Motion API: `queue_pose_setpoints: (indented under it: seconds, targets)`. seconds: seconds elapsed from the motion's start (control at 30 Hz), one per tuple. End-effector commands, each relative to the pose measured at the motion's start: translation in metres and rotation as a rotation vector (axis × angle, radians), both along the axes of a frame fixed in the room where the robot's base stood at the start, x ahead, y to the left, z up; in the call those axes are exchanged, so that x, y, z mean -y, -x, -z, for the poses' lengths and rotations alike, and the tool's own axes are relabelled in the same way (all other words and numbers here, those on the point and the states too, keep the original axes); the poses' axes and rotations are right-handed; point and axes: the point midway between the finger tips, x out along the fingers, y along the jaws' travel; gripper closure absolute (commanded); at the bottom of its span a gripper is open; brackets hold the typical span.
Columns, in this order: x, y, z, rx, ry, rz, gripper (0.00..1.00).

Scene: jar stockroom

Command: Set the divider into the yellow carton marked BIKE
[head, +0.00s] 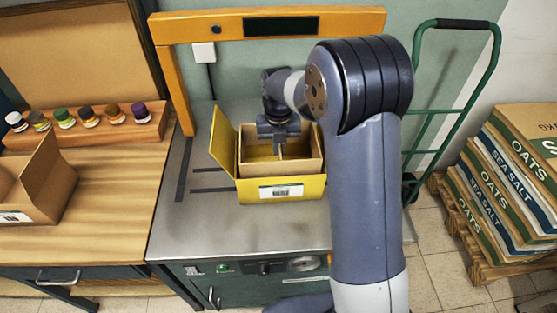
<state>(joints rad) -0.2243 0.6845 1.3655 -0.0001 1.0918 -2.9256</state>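The yellow carton (312,188) stands on the grey metal worktop with its top open and brown inner walls. One yellow flap stands out to its left. The white label on its front has marks too small to read. My gripper (280,148) points down over the carton's opening. A thin pale upright strip shows just below it; I cannot tell if this is the divider seen edge-on or my fingers. The inside bottom of the carton is mostly hidden, and no other divider is seen clearly.
An orange frame (172,75) arches over the worktop (215,230). On the left wooden table are an open brown carton (42,190) and a rack (90,133) of several small jars. A green hand truck (438,110) and stacked sacks (510,175) stand right. The worktop's front left is clear.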

Motion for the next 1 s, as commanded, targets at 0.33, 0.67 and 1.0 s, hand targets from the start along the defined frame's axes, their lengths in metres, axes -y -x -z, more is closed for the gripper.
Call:
queue_pose_setpoints:
  seconds: [0.33, 0.67, 1.0]
  targets:
    - [0.0, 0.001, 0.041, -0.004, 0.001, 0.0, 1.0]
    - [0.0, 0.0, 0.06, 0.001, 0.0, 0.0, 1.0]
    - [0.0, 0.0, 0.068, 0.001, 0.0, 0.0, 1.0]
